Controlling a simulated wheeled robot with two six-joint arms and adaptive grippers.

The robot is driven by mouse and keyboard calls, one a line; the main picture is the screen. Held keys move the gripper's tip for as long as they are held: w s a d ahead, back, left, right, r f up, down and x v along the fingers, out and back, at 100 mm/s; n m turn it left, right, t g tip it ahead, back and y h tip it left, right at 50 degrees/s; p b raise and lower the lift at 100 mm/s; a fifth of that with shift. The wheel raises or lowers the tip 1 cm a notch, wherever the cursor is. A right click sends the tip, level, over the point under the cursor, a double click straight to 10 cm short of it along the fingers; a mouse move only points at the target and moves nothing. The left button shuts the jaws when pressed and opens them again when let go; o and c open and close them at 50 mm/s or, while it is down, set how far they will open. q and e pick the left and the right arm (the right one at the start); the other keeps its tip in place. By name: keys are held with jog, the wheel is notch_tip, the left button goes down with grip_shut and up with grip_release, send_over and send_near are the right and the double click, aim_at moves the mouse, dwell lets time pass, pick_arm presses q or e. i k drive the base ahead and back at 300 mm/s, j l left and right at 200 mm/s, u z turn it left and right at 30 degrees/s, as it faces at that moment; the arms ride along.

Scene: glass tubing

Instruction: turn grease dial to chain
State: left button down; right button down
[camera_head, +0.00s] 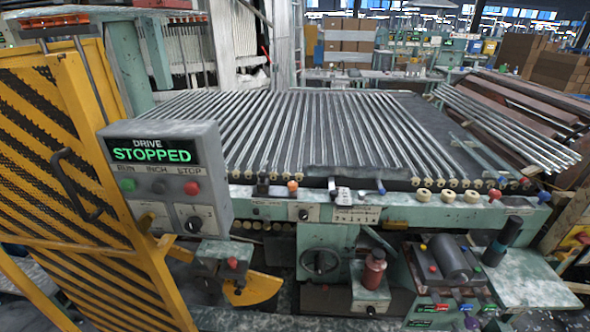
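Neither of my grippers shows in the head view. No label reading "grease" or "chain" can be made out, so I cannot tell which dial is the grease dial. A small dark dial (303,214) sits on a pale plate on the front rail of the machine. A larger black knob (193,224) sits on a white plate at the lower right of the control box (205,148). Its pointer setting is too small to read. A dark handwheel (320,261) is on the green housing below the rail.
The control box display (152,154) reads "DRIVE STOPPED". A yellow guard gate (75,190) stands at the left. Glass tubes (290,130) cover the machine bed. A red-brown bottle (374,269) and a grey cylinder (450,257) stand in front, below the rail.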

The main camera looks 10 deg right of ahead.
aim_at(371, 311)
jog(key=z, duration=1.1)
